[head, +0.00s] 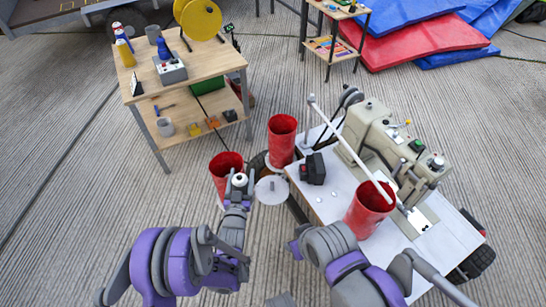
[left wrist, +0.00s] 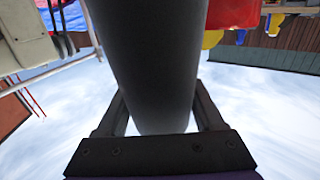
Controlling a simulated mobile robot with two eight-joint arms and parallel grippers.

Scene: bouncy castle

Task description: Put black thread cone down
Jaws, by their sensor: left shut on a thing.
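My left gripper (head: 238,190) is shut on the black thread cone. In the left wrist view the cone (left wrist: 145,65) is a large dark, smooth, tapering body between the two fingers, filling the middle of the picture. In the head view only a small pale round end with a dark centre shows at the gripper, and the rest of the cone cannot be made out. The gripper is beside a red cone (head: 226,166) and left of a pale round disc (head: 271,190). My right arm reaches in at the lower right; its fingers cannot be made out.
A white sewing table (head: 325,205) carries a beige sewing machine (head: 385,140), a black box (head: 313,168) and a red cone (head: 369,207). Another red cone (head: 282,138) stands behind the disc. A wooden table (head: 205,62) with tools stands at the upper left. Floor at left is clear.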

